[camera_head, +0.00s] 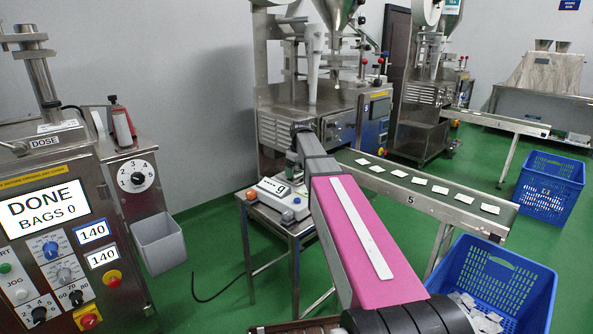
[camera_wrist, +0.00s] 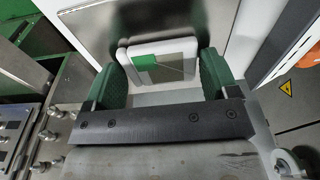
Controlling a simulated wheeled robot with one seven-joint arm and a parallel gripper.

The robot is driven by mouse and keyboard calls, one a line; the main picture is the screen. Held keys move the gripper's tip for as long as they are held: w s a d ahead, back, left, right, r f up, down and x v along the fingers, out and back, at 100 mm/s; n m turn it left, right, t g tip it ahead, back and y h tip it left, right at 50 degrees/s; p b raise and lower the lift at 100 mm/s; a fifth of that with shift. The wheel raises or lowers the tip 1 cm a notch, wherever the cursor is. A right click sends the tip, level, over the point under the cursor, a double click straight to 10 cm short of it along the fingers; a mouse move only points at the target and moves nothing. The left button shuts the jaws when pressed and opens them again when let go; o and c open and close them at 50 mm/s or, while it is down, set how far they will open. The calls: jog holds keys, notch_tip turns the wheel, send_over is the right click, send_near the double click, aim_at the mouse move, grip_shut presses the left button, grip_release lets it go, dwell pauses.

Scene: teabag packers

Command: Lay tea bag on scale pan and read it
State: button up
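A white, rounded tea bag with a green patch (camera_wrist: 146,62) and a thin string line shows between my fingers in the wrist view. My gripper (camera_wrist: 164,58) has green finger pads that meet the tea bag's left and right edges. A flat steel surface (camera_wrist: 95,30) shows behind the tea bag; whether the tea bag touches it I cannot tell. The scale (camera_head: 270,198) stands on a small steel table in the head view. Its dark display shows a "g", with the figures too small or covered to read.
A conveyor (camera_head: 410,184) carrying several white tea bags runs to the right of the scale table. A blue crate (camera_head: 470,262) with tea bags stands at lower right, another blue crate (camera_head: 548,190) farther back. A control panel (camera_head: 60,240) reading "DONE BAGS 0" fills the left.

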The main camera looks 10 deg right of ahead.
aim_at(299, 173)
jog(key=shift+o, duration=0.5)
notch_tip(299, 173, up, 12)
jog(key=s, duration=0.1)
jog(key=shift+d+r, duration=0.15)
jog(key=shift+d, duration=0.3)
jog(key=shift+s, duration=0.1)
